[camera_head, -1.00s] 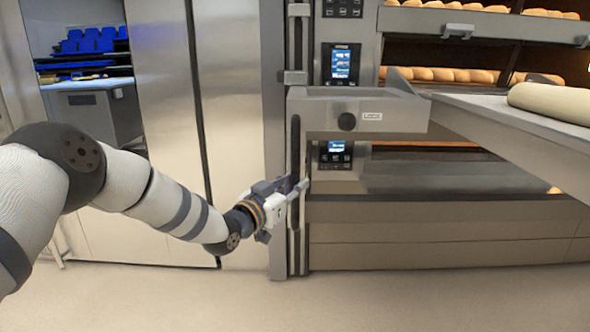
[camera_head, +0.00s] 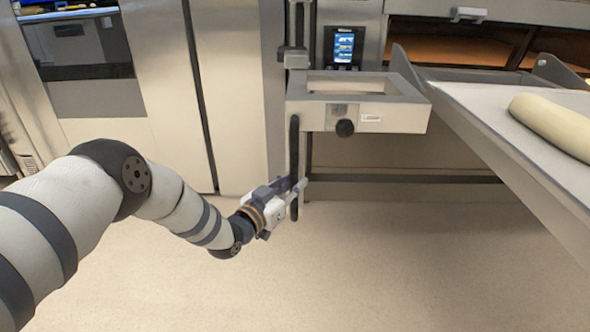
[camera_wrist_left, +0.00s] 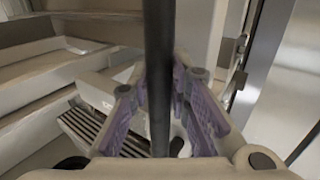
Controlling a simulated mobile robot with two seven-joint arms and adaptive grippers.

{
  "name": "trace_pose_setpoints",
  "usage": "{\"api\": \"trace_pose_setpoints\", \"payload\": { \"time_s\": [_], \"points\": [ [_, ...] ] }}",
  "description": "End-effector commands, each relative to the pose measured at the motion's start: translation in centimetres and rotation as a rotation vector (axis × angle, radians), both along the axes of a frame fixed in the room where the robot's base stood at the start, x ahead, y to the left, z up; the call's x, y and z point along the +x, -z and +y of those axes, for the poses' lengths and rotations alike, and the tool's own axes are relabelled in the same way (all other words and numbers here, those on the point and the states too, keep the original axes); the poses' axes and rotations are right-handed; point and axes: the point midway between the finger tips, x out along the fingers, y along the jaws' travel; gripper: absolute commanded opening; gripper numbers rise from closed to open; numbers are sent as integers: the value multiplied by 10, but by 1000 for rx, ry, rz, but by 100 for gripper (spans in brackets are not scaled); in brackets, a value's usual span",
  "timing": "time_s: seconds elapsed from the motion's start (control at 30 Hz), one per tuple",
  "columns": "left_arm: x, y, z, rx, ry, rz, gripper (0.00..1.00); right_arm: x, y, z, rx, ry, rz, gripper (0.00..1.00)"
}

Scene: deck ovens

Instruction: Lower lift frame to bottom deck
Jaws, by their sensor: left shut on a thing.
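The lift frame (camera_head: 405,118) is a grey bracket with a round black knob (camera_head: 345,128), in front of the oven in the head view. A black vertical grip bar (camera_head: 294,135) hangs at its left end. My left gripper (camera_head: 292,190) is shut on the lower part of this bar. In the left wrist view the dark bar (camera_wrist_left: 160,75) runs upright between the purple-padded fingers (camera_wrist_left: 160,110). A sloping board (camera_head: 480,105) reaches right from the frame and carries a pale dough roll (camera_head: 552,128). My right gripper is out of view.
An oven control panel (camera_head: 343,46) shows behind the frame, with oven decks (camera_head: 480,14) at upper right. Tall steel doors (camera_head: 165,90) stand at the left. The floor (camera_head: 350,265) below the frame is clear.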

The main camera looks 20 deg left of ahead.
Motion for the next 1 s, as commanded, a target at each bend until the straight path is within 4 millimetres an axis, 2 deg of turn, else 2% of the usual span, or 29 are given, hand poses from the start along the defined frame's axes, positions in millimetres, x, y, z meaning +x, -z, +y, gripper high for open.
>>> {"api": "trace_pose_setpoints", "payload": {
  "time_s": [0.03, 0.2, 0.8, 0.83, 0.9, 1.0],
  "points": [
    [0, 16, -1, 0, 3, 7, 0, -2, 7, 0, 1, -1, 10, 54],
    [0, 30, -2, -2, 3, -3, 0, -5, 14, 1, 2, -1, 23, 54],
    [3, 32, -2, -5, 2, -19, 0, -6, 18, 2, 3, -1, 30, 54],
    [3, 32, -1, -5, 2, -18, 19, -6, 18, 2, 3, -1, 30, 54],
    [2, 33, -1, -5, 2, -17, 35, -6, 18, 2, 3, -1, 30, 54],
    [2, 35, -1, -4, 1, -12, 38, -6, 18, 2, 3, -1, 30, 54]
  ]
}}
